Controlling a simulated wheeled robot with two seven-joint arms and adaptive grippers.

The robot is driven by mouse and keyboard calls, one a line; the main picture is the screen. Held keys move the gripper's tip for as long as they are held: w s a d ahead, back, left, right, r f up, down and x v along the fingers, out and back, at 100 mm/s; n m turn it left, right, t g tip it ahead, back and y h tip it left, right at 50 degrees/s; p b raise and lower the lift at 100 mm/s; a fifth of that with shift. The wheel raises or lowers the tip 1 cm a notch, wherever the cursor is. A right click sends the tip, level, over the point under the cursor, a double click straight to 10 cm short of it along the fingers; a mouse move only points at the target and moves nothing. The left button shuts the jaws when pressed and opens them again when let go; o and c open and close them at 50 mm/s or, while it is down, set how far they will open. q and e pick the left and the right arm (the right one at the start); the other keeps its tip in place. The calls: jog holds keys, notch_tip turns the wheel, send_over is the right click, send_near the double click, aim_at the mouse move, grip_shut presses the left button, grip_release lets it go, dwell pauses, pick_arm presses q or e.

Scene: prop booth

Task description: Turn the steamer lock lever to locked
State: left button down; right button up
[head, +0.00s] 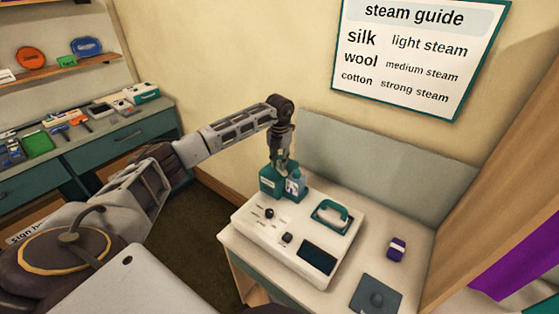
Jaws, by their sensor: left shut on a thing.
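The white steamer (280,256) sits on the pale counter, with a teal handle (332,217) on top and a dark panel at its front right. Small black controls (268,213) stand on its left part; I cannot tell which is the lock lever or how it is set. A teal tank (268,184) with a pale label stands at its back left corner, beside a light blue, clear-looking part (296,186). My left gripper (284,169) points down at the tank's top and looks shut on it; the fingers hide the grip. My right gripper is not in view.
A purple item (397,248) and a dark grey pad (376,295) lie right of the steamer on the counter (407,222). A grey wall panel rises behind. A teal bench with many small items stands at left. A wooden partition closes the right side.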

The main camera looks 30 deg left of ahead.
aim_at(279, 162)
pick_arm(q)
jog(key=n, duration=0.5)
jog(key=shift+p, duration=0.4)
jog(key=shift+n, duration=0.5)
jog(key=c, duration=1.2)
grip_release()
jog(key=shift+r, duration=0.1)
jog(key=shift+r, duration=5.95)
jog(key=shift+f, duration=0.1)
